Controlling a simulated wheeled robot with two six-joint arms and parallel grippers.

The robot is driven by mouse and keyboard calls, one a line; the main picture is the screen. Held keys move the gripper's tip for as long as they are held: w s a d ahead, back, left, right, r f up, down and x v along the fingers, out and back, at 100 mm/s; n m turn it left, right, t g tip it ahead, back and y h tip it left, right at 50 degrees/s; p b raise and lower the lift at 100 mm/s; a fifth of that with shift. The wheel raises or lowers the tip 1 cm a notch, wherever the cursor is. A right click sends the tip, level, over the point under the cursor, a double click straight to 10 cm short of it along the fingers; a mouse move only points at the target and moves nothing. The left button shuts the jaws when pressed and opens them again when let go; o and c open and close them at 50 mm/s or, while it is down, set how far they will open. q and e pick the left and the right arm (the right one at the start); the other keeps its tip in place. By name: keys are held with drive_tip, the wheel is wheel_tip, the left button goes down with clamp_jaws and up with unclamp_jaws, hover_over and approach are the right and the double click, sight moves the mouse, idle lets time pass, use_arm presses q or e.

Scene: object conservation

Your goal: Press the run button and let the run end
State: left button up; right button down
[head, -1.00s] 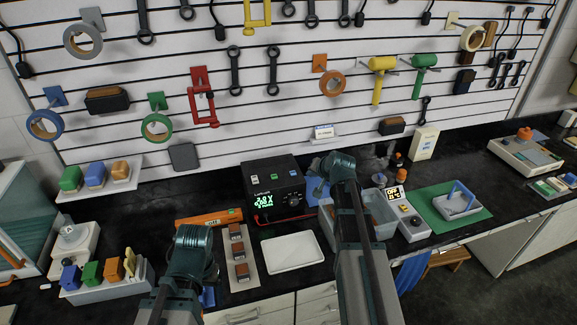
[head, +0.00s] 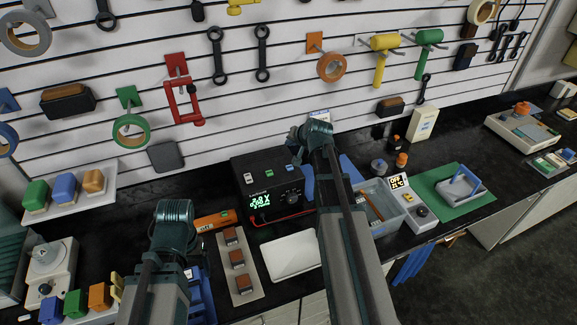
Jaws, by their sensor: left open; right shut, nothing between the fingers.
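A black box-shaped device (head: 262,172) stands on the dark bench against the wall, with a green lit display (head: 268,203) and a dial on its front. Its top carries a white, a green (head: 268,176) and a blue button; I cannot read which is the run button. My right gripper (head: 296,142) is shut and empty above the device's back right corner, near the blue button (head: 289,168); contact cannot be told.
A strip with several brown blocks (head: 254,290) and a white tray (head: 308,243) lie in front of the device. A grey bin (head: 389,229) and an instrument reading OFF (head: 423,217) stand right. An orange tool (head: 211,222) lies left. Tools hang on the slatted wall.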

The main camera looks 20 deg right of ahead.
sight(290, 169)
drive_tip(key=shift+f, duration=0.15)
wheel_tip(290, 169, down, 9)
drive_tip(key=b, duration=0.9)
idle(1.7)
drive_tip(key=shift+f+b, duration=0.25)
drive_tip(key=shift+b, duration=0.1)
drive_tip(key=shift+f+b, duration=0.35)
drive_tip(key=shift+b, duration=0.05)
idle(0.5)
drive_tip(key=shift+r, duration=0.1)
drive_tip(key=shift+r+p, duration=0.75)
drive_tip(key=shift+p, duration=0.1)
drive_tip(key=shift+r, duration=0.1)
